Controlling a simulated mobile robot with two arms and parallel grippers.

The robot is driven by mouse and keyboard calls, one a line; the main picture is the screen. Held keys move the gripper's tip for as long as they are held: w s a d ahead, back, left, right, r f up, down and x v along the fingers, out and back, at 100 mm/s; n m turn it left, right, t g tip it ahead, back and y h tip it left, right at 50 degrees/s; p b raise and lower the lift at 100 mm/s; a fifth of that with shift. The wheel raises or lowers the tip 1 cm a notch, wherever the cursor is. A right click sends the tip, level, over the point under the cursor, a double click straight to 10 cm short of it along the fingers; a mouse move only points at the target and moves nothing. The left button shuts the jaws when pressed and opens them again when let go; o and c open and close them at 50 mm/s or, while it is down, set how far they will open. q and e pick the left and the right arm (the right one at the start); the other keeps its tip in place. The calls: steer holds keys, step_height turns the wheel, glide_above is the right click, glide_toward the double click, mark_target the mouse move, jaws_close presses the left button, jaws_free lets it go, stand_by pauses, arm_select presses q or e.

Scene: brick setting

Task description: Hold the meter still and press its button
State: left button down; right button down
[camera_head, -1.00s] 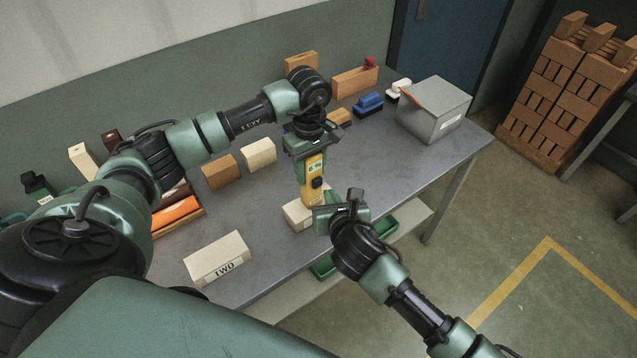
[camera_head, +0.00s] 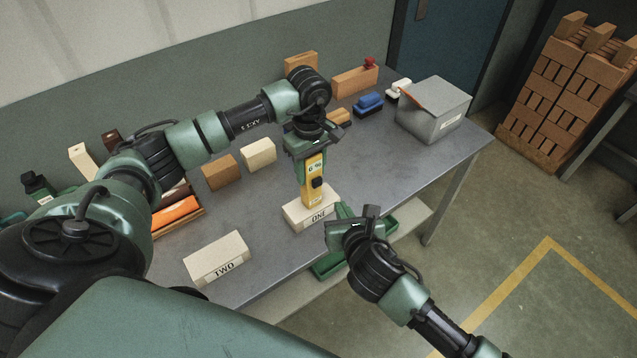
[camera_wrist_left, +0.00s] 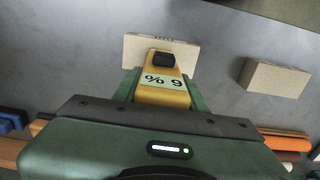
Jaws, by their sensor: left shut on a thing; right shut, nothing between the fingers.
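The yellow meter (camera_head: 312,188) is upright, with a lit display and a black button (camera_head: 317,182) on its face. My left gripper (camera_head: 307,158) is shut on its upper part. Its lower end meets the cream brick marked ONE (camera_head: 325,211); I cannot tell whether they touch. In the left wrist view the meter (camera_wrist_left: 162,97) sits between the green fingers, its display reading "6 %" or similar, with the cream brick (camera_wrist_left: 190,50) beyond. My right gripper (camera_head: 343,212) is shut and empty, in front and right of brick ONE, apart from the meter.
A cream brick marked TWO (camera_head: 217,258) lies at the front left of the grey table (camera_head: 262,205). Other bricks, a blue brush (camera_head: 368,104) and a grey box (camera_head: 434,110) stand farther back. A green tray (camera_head: 328,266) is below the front edge.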

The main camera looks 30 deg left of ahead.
arm_select(q)
steer(key=c, duration=0.7)
jaws_free()
